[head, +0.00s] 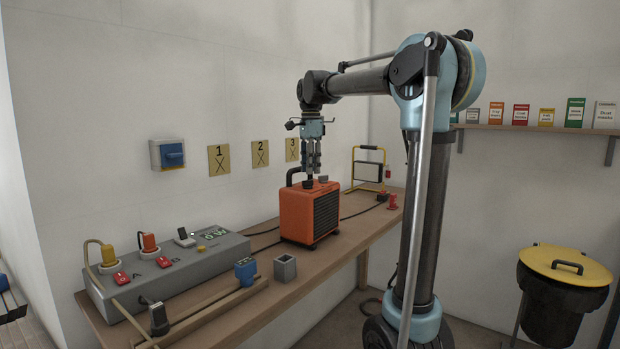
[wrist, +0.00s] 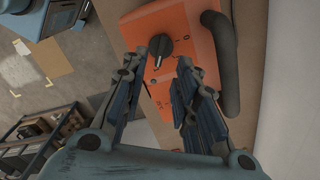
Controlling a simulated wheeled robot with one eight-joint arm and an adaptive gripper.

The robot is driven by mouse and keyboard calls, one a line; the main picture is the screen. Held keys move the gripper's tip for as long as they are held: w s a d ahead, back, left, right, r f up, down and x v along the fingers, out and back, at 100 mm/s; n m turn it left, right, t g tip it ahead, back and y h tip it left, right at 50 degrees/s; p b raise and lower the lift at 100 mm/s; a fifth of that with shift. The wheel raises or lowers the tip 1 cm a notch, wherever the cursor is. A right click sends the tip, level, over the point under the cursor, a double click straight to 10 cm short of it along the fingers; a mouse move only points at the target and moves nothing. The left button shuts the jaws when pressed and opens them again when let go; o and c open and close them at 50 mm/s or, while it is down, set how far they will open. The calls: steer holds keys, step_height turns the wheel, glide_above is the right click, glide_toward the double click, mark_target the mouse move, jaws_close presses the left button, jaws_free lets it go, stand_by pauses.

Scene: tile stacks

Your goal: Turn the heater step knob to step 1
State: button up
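The orange heater (head: 297,215) stands on the bench with a dark grille on its front. Its top face also shows in the wrist view (wrist: 150,30). A black knob (wrist: 160,46) sits on that top, with a pale mark at its lower end in the wrist view. Small dark print lies around it, too small to read surely. My gripper (head: 313,171) points down just above the heater top. In the wrist view its fingers (wrist: 159,64) are spread apart, with the knob beyond their tips and nothing held. Part of the top is hidden by the right finger.
The heater's black handle (wrist: 222,65) rises beside the right finger. On the bench are a grey socket box (head: 170,270) with plugs and switches, a small grey cup (head: 285,268), cables and a yellow-framed work lamp (head: 368,168). Numbered plates (head: 260,154) hang on the wall.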

step_height(320, 180, up, 8)
steer(key=shift+f, duration=0.15)
stand_by(0.4)
steer(key=s+d+f+n, duration=0.4)
steer(key=s+d+f, duration=0.2)
steer(key=s+f, duration=0.4)
steer(key=s+d+f+n+t, duration=0.1)
steer(key=s+d+f+n, duration=0.4)
steer(key=s+f, duration=0.6)
steer(key=s+d+f+n+t, duration=0.1)
steer(key=s+d+f+n, duration=0.3)
steer(key=f, duration=1.5)
steer(key=s+d, duration=0.4)
steer(key=s, duration=0.3)
steer(key=shift+s+n, duration=0.25)
steer(key=shift+n, duration=0.15)
steer(key=shift+a+f, duration=0.1)
steer(key=shift+a, duration=0.1)
